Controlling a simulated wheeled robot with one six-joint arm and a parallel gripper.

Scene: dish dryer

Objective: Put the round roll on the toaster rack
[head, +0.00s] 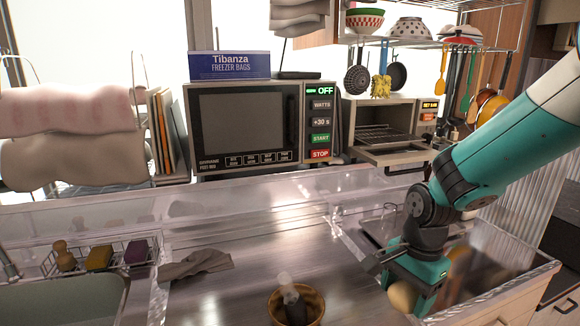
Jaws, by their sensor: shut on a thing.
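The round roll (402,297) is a small tan ball at the low end of my arm, in the lower right of the head view. My gripper (408,290) points down over the steel counter and is shut on the roll; the fingers are partly hidden. The toaster oven (411,111) stands at the back, right of the microwave. Its door (395,155) is folded down open, and the wire toaster rack (375,135) shows inside, with nothing seen on it. The gripper is in front of and well below the toaster.
A grey cloth (196,265) lies near the sink (70,301). The microwave (245,125) stands left of the toaster.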

